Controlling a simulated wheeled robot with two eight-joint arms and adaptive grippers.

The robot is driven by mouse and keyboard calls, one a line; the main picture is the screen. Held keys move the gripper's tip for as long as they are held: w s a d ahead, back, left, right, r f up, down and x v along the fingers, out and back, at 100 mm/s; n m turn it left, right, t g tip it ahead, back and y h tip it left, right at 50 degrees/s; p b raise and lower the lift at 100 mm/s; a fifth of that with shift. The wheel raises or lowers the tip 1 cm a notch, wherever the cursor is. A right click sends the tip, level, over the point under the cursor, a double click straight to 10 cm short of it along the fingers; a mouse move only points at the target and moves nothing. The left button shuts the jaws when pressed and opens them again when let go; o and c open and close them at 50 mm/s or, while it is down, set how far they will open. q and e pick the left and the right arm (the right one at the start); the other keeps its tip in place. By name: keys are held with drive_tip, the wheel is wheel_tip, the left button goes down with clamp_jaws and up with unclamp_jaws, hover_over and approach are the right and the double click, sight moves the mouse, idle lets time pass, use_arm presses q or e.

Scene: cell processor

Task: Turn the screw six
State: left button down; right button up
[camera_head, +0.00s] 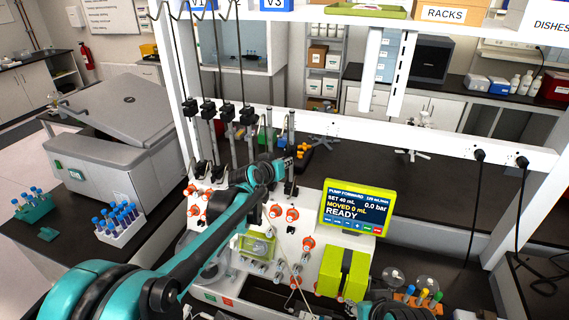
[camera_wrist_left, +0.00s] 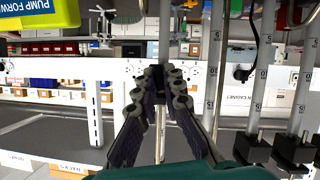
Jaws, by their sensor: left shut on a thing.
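My left gripper (camera_head: 284,167) reaches over the cell processor from the lower left, with its fingertips at a thin upright post (camera_head: 291,126). In the left wrist view the two fingers of the left gripper (camera_wrist_left: 160,78) come together on a small dark part in front of a pale vertical rod (camera_wrist_left: 164,35). The fingers cover most of that part, so its shape and any turn of it are hidden. The processor's white panel (camera_head: 304,241) carries several orange-and-white knobs. No number marks screw six. My right gripper does not show; only a teal piece of arm is at the bottom edge.
Several posts with black clamps (camera_head: 227,112) and hanging hooks stand left of my gripper. A green-framed screen (camera_head: 355,208) reads READY, MOVED 0 mL. A white frame bar (camera_head: 400,135) crosses behind. Tube racks (camera_head: 118,235) stand at left. The dark bench (camera_head: 420,190) right of the posts is mostly clear.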

use_arm(q)
drive_tip(key=shift+m+y, duration=0.6)
drive_tip(key=shift+m, duration=0.2)
drive_tip(key=shift+t, duration=0.3)
drive_tip(key=c, duration=1.6)
unclamp_jaws()
drive_tip(key=shift+c, duration=0.2)
drive_tip(key=shift+s, duration=0.1)
drive_tip(key=v, duration=1.2)
drive_tip(key=shift+d, duration=0.1)
